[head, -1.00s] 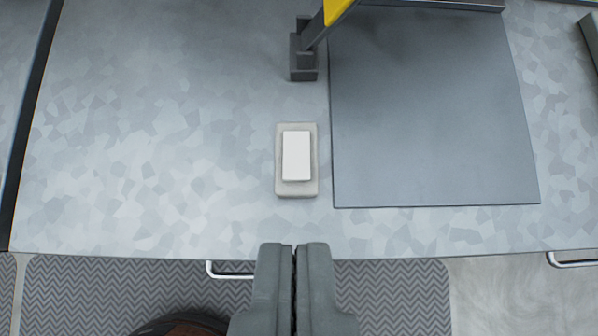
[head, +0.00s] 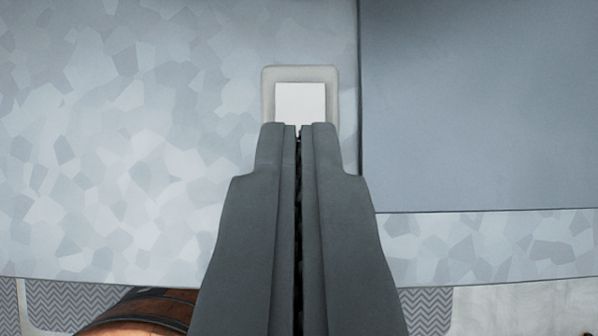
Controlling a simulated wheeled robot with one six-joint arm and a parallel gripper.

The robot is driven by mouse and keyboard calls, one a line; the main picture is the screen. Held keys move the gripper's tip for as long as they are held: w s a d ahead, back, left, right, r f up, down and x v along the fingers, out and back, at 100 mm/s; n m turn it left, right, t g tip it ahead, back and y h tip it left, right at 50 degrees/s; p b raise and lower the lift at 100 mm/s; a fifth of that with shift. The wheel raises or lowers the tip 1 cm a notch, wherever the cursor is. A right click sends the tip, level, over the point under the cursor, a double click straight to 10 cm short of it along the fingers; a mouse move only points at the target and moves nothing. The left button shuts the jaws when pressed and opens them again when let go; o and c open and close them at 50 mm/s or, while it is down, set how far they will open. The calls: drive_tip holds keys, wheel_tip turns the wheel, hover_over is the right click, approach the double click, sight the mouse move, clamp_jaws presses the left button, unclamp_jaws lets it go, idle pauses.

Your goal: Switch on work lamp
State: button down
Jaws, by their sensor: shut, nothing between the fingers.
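The light switch, a white rocker (head: 300,102) in a beige rounded frame (head: 269,97), sits on the galvanised metal worktop in the head view. My gripper (head: 298,128) is shut and empty, with its fingertips over the near part of the switch. The near half of the rocker and frame is hidden behind the fingers. I cannot tell whether the fingertips touch the rocker. No lamp can be made out in this view.
A flat dark grey panel (head: 470,110) lies just right of the switch. The mottled metal worktop (head: 120,150) is clear on the left. A round brown object (head: 145,312) is below the front edge, beside a zigzag-patterned mat (head: 60,305).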

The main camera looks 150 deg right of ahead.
drive_tip(key=shift+s+d+f, duration=0.1)
drive_tip(key=shift+s+f, duration=0.05)
drive_tip(key=shift+f, duration=1.15)
drive_tip(key=shift+s+f, duration=0.15)
drive_tip(key=shift+f, duration=0.15)
drive_tip(key=shift+r, duration=0.2)
drive_tip(key=shift+r, duration=0.65)
